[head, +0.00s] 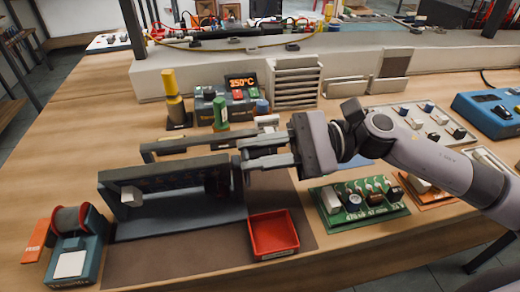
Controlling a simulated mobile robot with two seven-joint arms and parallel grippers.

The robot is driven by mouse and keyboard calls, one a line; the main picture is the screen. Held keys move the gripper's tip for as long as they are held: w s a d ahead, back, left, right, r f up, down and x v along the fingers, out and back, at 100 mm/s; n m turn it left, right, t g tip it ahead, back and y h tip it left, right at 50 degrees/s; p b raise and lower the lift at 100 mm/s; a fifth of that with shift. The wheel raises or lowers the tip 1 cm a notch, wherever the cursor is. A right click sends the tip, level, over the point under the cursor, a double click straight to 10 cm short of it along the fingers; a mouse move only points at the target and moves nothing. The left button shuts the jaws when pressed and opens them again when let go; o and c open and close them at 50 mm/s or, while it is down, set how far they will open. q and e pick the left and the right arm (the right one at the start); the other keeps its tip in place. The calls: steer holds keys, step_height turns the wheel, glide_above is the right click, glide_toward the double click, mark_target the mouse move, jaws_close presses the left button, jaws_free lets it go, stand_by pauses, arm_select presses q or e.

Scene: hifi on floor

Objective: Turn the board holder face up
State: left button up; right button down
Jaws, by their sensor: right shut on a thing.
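The board holder (165,182) is a dark grey-blue frame with a long upright wall, seen at the left middle of the head view. It stands tilted up on the brown mat, with a flat dark part along its front. A small white block shows at its left end. My right gripper (243,162) reaches in from the right and is shut on the holder's right end. The fingertips partly hide that end. My left gripper is not in view.
A red tray (272,232) sits on the brown mat (165,262), close to the holder. A solder spool stand (76,240) is at the left front. A green circuit board (358,205) lies to the right. Bottles and a 350°C station (240,95) stand behind.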

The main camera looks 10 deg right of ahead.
steer(key=shift+w+d+r, duration=0.1)
steer(key=shift+w+r, duration=0.15)
steer(key=shift+w, duration=0.15)
stand_by(0.3)
steer(key=shift+w+r+m+b, duration=0.1)
steer(key=shift+w+m+b, duration=0.2)
steer(key=shift+m, duration=0.7)
steer(key=shift+w+m, duration=0.4)
steer(key=shift+m, duration=0.7)
steer(key=shift+w+m, duration=0.4)
steer(key=shift+m, duration=0.6)
steer(key=shift+w+m, duration=0.2)
steer(key=shift+m, duration=0.3)
